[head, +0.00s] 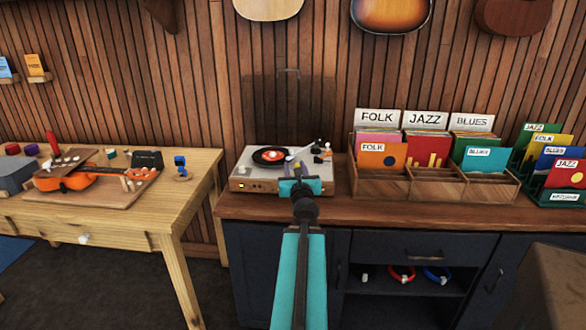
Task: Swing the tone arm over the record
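The record player (242,172) stands on the wooden counter, with its tinted lid (290,108) raised at the back. A black record with a red label (270,155) lies on its platter. The tone arm (306,150) seems to be the thin pale bar at the right of the deck, near the record's right side; its exact position is hard to make out. My gripper (293,165) is over the front right of the deck, close to the tone arm. My teal arm hides its fingers, so I cannot tell whether it touches anything.
A wooden crate (380,186) of records labelled FOLK, JAZZ and BLUES stands right of the player. A green rack (520,165) of records is further right. A workbench (195,165) with an orange ukulele (75,180) is at the left. Some counter between is bare.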

